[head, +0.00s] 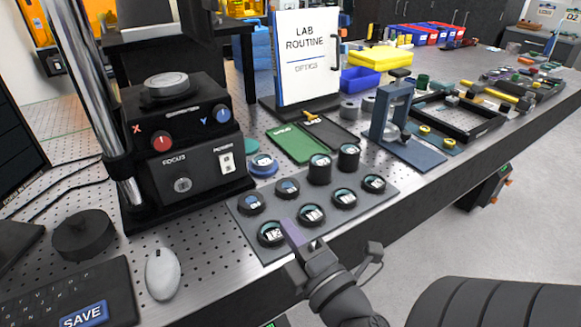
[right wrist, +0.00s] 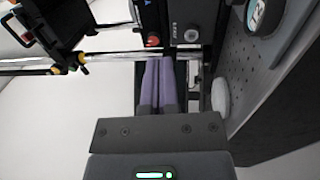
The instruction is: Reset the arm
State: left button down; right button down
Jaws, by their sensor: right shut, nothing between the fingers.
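My right gripper (head: 291,232) reaches in from the lower right of the head view. Its purple fingertips are just over the front edge of a grey mat (head: 385,200) that carries several round black optic holders. In the head view the tip overlaps the mat beside the front holder labelled 13 (head: 271,234); I cannot tell whether it touches. In the right wrist view the two purple fingers (right wrist: 158,85) lie together, shut with nothing between them. My left gripper is not in view.
The black interferometer (head: 185,150) with its knobs stands at the left. A mouse (head: 163,273) and keyboard (head: 75,295) lie in front of it. A blue stand (head: 405,140), the Lab Routine board (head: 307,60) and yellow and blue bins stand behind.

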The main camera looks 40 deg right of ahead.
dwell(0.3)
notch_tip(320, 180, down, 10)
jog(key=s+r+m+g+h, duration=0.1)
jog(key=s+m+g, duration=0.1)
jog(key=m+g, duration=0.75)
jog(key=s+a+f+m+g+y, duration=0.4)
jog(key=s+a+f+g+y, duration=0.3)
jog(key=a+f, duration=0.25)
jog(key=s+f+h, duration=0.1)
jog(key=s+f, duration=0.3)
jog(key=f, duration=1.2)
jog(key=s+d+f+g, duration=0.2)
jog(key=s+d+f, duration=0.1)
jog(key=s+f, duration=0.7)
jog(key=s, duration=0.3)
jog(key=shift+s+f+n+h, duration=0.25)
jog(key=shift+s+n+h, duration=0.1)
jog(key=shift+h, duration=0.05)
jog(key=shift+a, duration=0.1)
